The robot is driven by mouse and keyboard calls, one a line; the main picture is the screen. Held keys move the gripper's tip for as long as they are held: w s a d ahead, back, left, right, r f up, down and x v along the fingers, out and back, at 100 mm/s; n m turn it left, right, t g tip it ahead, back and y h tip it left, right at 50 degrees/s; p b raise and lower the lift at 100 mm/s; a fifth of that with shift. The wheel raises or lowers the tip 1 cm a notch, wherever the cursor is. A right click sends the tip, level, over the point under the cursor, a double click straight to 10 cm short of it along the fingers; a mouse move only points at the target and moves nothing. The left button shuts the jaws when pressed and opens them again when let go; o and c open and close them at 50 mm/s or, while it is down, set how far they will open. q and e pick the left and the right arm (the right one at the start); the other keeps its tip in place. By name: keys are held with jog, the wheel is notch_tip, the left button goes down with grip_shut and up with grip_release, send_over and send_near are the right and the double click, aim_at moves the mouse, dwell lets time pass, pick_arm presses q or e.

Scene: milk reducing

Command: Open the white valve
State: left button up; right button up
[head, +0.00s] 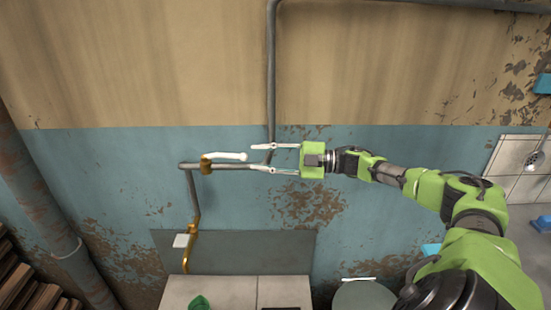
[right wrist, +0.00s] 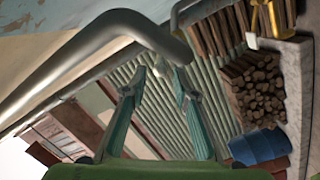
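The white valve handle (head: 230,156) is a short bar pointing right from a brass fitting (head: 206,163) on a grey wall pipe, in the head view. My right gripper (head: 251,157) is open in front of the pipe. In the head view, its fingertips lie just right of the handle's free end, one above its level and one below. I cannot tell whether they touch it. My left gripper is not in view.
A grey pipe (head: 271,70) runs down the wall to the valve's pipe. A brass pipe (head: 190,250) with a small white piece (head: 181,240) drops to a pale counter (head: 225,290). Stacked firewood (right wrist: 258,90) and a blue barrel (right wrist: 260,147) show in the wrist view.

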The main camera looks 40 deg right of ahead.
aim_at(224, 157)
jog(key=shift+v, duration=2.2)
